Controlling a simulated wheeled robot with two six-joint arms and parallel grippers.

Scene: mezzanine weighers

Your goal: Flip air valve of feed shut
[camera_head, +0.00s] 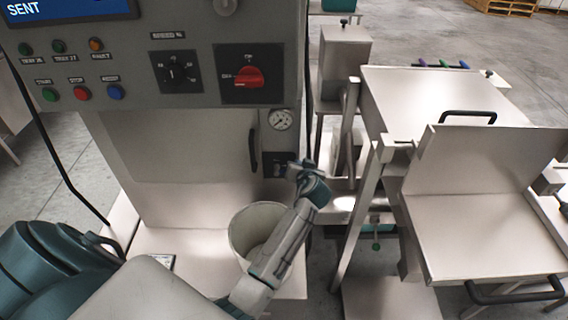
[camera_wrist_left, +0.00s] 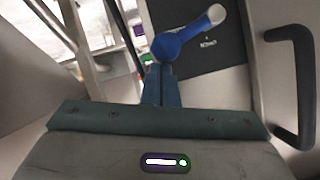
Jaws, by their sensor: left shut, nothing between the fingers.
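The air valve shows in the left wrist view as a blue rounded hub (camera_wrist_left: 167,47) with a blue lever ending in a pale tip (camera_wrist_left: 216,13). The lever points up and to the right over a dark plate (camera_wrist_left: 207,65) with a small label I cannot read surely. My left gripper (camera_wrist_left: 160,80) is shut and empty, its blue fingers right at the hub; I cannot tell if they touch it. In the head view my left gripper (camera_head: 306,178) is by the dark plate (camera_head: 274,164) below the gauge (camera_head: 281,120), and hides much of the valve. My right gripper is out of view.
A black handle (camera_wrist_left: 295,85) stands close on the right in the wrist view. A pale bucket (camera_head: 240,230) stands below my left arm. The control panel (camera_head: 200,30) with a red knob (camera_head: 250,77) is above. A steel weigher (camera_head: 480,220) stands to the right.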

